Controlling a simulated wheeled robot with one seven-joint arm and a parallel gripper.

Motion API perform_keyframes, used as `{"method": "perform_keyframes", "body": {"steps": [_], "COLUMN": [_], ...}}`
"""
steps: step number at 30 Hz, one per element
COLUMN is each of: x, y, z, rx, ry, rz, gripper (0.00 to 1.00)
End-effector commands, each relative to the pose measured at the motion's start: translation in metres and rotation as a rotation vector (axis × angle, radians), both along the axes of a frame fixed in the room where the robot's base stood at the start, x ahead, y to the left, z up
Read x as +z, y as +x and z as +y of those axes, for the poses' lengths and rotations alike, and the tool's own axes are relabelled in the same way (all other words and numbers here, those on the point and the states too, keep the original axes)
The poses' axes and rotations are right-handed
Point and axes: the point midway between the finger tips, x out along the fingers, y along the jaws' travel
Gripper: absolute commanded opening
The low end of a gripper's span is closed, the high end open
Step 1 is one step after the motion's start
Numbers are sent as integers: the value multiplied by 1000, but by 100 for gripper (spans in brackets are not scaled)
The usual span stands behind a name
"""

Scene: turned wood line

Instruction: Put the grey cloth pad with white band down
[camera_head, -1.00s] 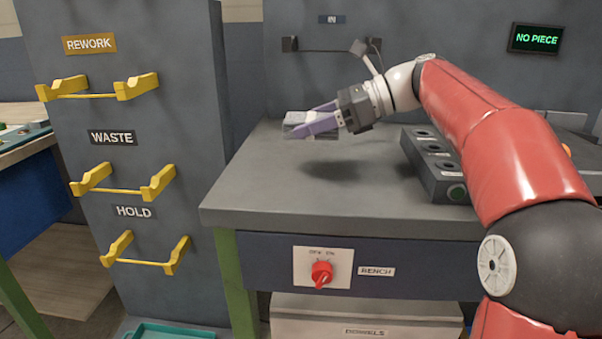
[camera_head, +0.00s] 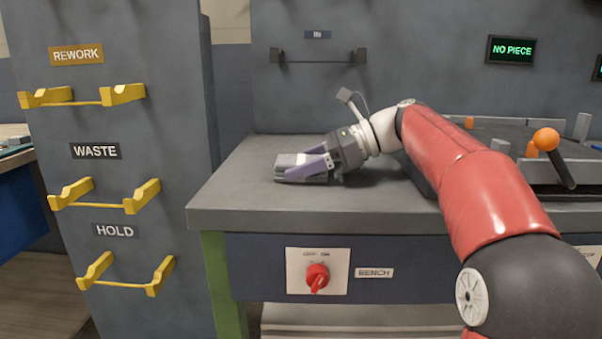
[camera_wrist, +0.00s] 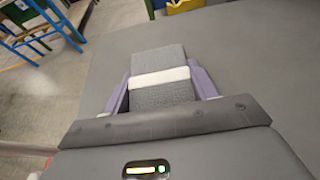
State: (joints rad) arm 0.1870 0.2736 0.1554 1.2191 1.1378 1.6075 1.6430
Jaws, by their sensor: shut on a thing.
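The grey cloth pad with a white band (camera_wrist: 160,78) is between the purple fingers of my gripper (camera_wrist: 160,92) in the wrist view. In the head view the pad (camera_head: 291,160) is low at the left part of the grey bench top (camera_head: 240,212), with my gripper (camera_head: 305,170) shut on it from the right. The pad looks at or very near the bench surface; whether it touches cannot be told for sure. The pad's far side is hidden by the fingers in the head view.
A grey panel with yellow hooks (camera_head: 100,200) labelled REWORK, WASTE and HOLD stands left of the bench. An empty dark rack (camera_head: 318,58) is on the back wall. A red switch (camera_head: 317,277) is on the bench front. An orange-knobbed lever (camera_head: 546,139) is at right.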

Motion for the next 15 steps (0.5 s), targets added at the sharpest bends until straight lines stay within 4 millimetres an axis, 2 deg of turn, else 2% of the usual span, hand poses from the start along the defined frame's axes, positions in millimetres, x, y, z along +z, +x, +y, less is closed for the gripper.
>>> {"method": "perform_keyframes", "body": {"steps": [8, 9, 13, 15], "x": [-2, -1, -1, -1], "y": [0, 0, 0, 0], "z": [0, 0, 0, 0], "rx": [-1, -1, -1, 0], "ry": [0, 0, 0, 0], "rz": [0, -1, -1, -1], "gripper": [32, 63, 80, 80]}}
